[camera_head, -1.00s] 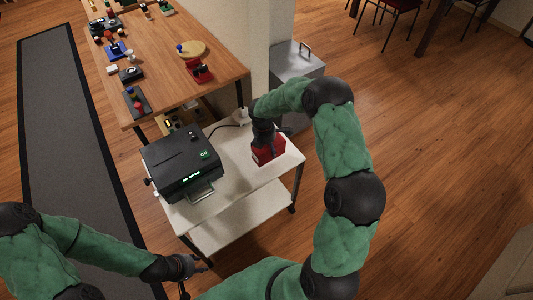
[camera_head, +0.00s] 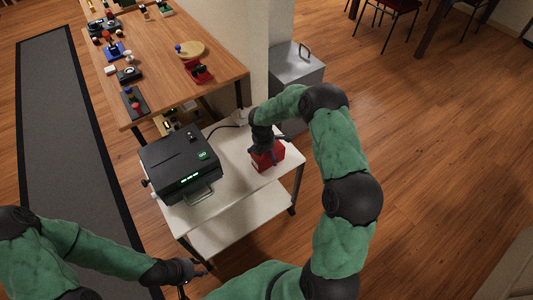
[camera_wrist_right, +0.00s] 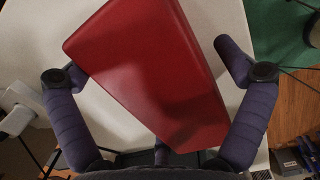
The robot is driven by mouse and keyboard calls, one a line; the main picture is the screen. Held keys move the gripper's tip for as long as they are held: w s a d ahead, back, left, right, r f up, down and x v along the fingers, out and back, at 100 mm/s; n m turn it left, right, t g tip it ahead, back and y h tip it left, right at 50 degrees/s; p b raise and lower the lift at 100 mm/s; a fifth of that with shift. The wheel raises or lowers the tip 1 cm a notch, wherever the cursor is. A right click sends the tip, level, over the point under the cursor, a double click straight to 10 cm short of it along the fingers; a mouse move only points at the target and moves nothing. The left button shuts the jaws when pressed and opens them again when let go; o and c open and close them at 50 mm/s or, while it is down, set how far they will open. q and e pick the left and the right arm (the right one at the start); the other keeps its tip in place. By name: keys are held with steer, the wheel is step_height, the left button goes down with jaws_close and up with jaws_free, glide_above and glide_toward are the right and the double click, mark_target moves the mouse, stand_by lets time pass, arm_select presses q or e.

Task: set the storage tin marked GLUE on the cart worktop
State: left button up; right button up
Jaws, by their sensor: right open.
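The red tin (camera_head: 268,159) sits on the white cart worktop (camera_head: 238,178), to the right of the black machine. No lettering on it can be read now. In the right wrist view the red tin (camera_wrist_right: 150,70) lies between my spread fingers, with gaps on both sides. My right gripper (camera_head: 266,146) is open just above and around the tin; it also shows in the right wrist view (camera_wrist_right: 150,55). My left gripper (camera_head: 203,271) is low in front of the cart, away from the tin; its fingers are too small to judge.
A black machine (camera_head: 180,163) with green lights takes up the left of the worktop. A wooden table (camera_head: 165,60) with several controls stands behind. A grey metal box (camera_head: 296,72) stands behind the cart. The worktop's front strip is bare.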

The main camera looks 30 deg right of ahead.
steer(key=r+p, duration=0.1)
steer(key=r, duration=0.3)
steer(key=a+r+p, duration=0.1)
steer(key=r+p, duration=0.1)
steer(key=r, duration=0.2)
steer(key=r+p, duration=0.1)
steer(key=r, duration=0.3)
steer(key=shift+s+a+r, duration=0.1)
steer(key=shift+a+r, duration=0.05)
steer(key=shift+a, duration=0.1)
